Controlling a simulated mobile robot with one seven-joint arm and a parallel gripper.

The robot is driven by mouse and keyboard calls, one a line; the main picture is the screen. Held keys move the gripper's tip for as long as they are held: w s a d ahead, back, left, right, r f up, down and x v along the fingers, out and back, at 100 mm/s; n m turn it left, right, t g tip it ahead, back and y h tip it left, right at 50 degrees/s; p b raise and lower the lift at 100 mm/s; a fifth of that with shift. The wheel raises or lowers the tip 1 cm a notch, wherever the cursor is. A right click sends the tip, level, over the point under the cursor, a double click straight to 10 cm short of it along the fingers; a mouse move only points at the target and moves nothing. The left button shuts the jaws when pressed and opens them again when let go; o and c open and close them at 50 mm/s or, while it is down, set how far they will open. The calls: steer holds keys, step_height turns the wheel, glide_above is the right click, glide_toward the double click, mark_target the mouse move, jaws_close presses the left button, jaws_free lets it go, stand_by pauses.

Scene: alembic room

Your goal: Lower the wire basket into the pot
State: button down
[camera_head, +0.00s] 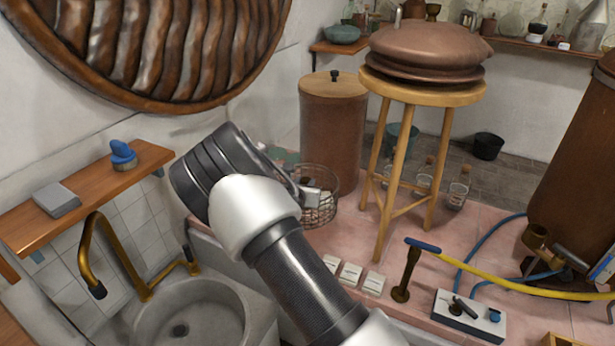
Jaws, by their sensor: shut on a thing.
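The wire basket (322,210) is a round, dark mesh basket with some pale contents, just right of my wrist. My gripper (306,192) is at its near left side, shut on the basket; my arm hides most of the fingers and the exact grip. The likely pot is a tall brown copper vessel (334,140) with a flat lid (333,86) and dark knob on it. It stands directly behind the basket. The basket is in front of this vessel, outside it; I cannot tell whether its bottom touches the pink tiles.
A wooden stool (424,92) bearing a wide copper vessel (425,50) stands right of the pot. A stone sink (205,312) with a brass tap (120,262) is at lower left. Pale blocks (350,275), a brass stand (404,280) and hoses occupy the tiled counter.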

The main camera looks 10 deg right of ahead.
steer(key=s+a+r+p, duration=0.1)
steer(key=s+a, duration=0.3)
steer(key=s, duration=0.4)
steer(key=s+a+r+p, duration=0.1)
steer(key=s+a+p, duration=0.2)
steer(key=s, duration=0.5)
steer(key=shift+s+a+p, duration=0.35)
steer(key=shift+a+p, duration=0.05)
steer(key=shift+a, duration=0.1)
steer(key=shift+r, duration=0.1)
steer(key=s+d+r, duration=0.2)
steer(key=s+d, duration=0.1)
steer(key=s, duration=0.2)
steer(key=s+d+r+p, duration=0.1)
steer(key=s+d+r, duration=0.1)
steer(key=s, duration=0.4)
steer(key=shift+s+d, duration=0.2)
steer(key=shift+d, duration=0.45)
stand_by(1.3)
stand_by(0.7)
